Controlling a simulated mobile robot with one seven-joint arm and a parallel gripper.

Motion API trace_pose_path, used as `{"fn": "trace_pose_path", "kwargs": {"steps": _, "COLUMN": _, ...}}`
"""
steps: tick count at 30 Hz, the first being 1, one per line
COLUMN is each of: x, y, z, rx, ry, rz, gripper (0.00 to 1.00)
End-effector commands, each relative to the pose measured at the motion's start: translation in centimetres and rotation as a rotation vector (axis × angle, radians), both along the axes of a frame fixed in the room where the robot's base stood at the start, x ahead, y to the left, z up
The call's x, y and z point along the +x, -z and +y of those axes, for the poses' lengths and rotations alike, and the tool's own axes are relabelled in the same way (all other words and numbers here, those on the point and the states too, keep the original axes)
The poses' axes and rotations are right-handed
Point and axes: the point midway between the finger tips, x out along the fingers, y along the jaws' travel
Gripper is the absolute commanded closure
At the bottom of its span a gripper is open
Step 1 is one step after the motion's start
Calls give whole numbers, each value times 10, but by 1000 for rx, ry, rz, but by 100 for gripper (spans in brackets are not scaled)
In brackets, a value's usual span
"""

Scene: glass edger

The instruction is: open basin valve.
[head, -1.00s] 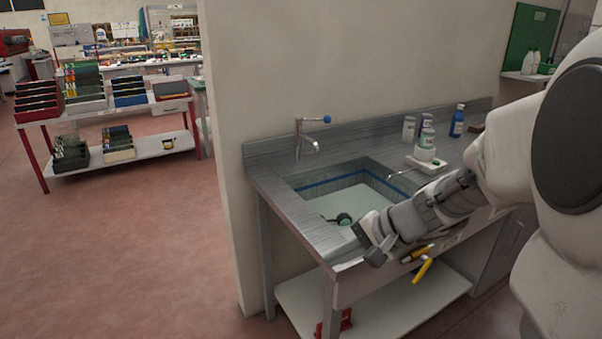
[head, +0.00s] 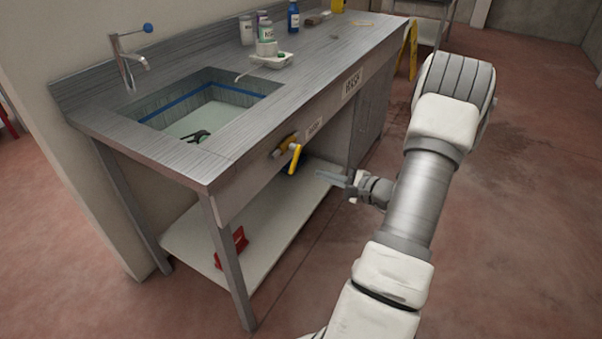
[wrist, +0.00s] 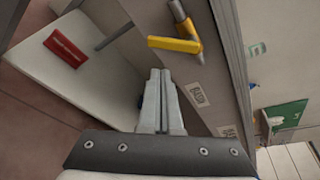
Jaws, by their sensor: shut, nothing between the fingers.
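The basin valve (head: 291,150) sits on the front panel of the steel sink bench, with a yellow lever handle hanging down at a tilt. In the wrist view the yellow lever (wrist: 174,44) lies across the picture beyond the fingertips. My gripper (head: 320,175) is shut and empty, just right of the lever and a little lower in the head view. In the wrist view my gripper (wrist: 160,72) points toward the lever with a visible gap. The basin (head: 205,112) has a blue line around its walls and a dark green item on its floor.
A lower shelf (head: 190,240) holds a red box (head: 231,247). A blue-knobbed tap (head: 130,62) stands behind the basin. The floor right of the bench is mostly free.

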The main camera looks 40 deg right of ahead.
Motion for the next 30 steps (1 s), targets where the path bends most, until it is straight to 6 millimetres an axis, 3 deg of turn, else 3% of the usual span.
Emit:
{"fn": "trace_pose_path", "kwargs": {"steps": 1, "x": -6, "y": 11, "z": -10, "rx": 7, "ry": 32, "rz": -7, "gripper": 100}}
{"fn": "trace_pose_path", "kwargs": {"steps": 6, "x": -14, "y": 20, "z": -25, "rx": 14, "ry": 83, "rz": -22, "gripper": 100}}
{"fn": "trace_pose_path", "kwargs": {"steps": 19, "x": -10, "y": 21, "z": -25, "rx": 14, "ry": 84, "rz": -22, "gripper": 100}}
{"fn": "trace_pose_path", "kwargs": {"steps": 23, "x": 5, "y": 26, "z": -22, "rx": 15, "ry": 81, "rz": -23, "gripper": 100}}
{"fn": "trace_pose_path", "kwargs": {"steps": 30, "x": 54, "y": 37, "z": -15, "rx": 13, "ry": 80, "rz": -24, "gripper": 100}}
